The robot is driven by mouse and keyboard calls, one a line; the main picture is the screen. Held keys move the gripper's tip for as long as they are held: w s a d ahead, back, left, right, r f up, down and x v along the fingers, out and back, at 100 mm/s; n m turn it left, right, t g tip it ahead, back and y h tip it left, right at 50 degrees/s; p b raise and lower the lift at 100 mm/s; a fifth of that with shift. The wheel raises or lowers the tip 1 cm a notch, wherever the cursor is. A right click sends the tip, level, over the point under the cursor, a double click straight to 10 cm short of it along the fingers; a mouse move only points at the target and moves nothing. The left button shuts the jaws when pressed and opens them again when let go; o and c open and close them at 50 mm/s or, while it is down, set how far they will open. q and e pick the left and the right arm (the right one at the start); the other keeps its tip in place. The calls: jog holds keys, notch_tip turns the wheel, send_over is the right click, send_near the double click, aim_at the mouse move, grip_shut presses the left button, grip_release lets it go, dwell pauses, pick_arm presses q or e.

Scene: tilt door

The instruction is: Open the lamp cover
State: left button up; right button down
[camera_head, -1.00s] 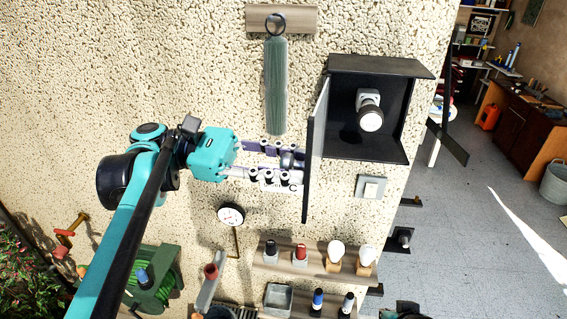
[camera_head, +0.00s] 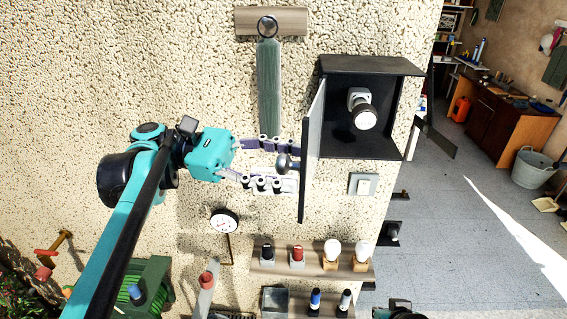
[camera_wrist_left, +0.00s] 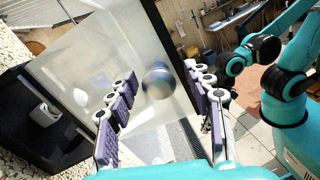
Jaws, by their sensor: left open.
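The lamp cover (camera_head: 313,140) is a dark-framed panel standing swung out from the left side of a black lamp box (camera_head: 365,68). Its round metal knob (camera_head: 283,163) faces left. In the box sits a white lamp (camera_head: 363,112), fully exposed. My left gripper (camera_head: 291,164) is open, its fingers above and below the knob and apart from it. In the left wrist view the knob (camera_wrist_left: 158,80) shows between the spread fingers, with the translucent panel (camera_wrist_left: 100,60) behind it.
A light switch (camera_head: 363,184) is below the box. A green hanging tool (camera_head: 269,85) is on the wall to its left. A round gauge (camera_head: 224,220) and shelves (camera_head: 310,268) with bulbs and small items are below.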

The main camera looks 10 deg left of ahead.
pick_arm(q)
notch_tip(320, 180, up, 10)
dwell(0.6)
dwell(0.4)
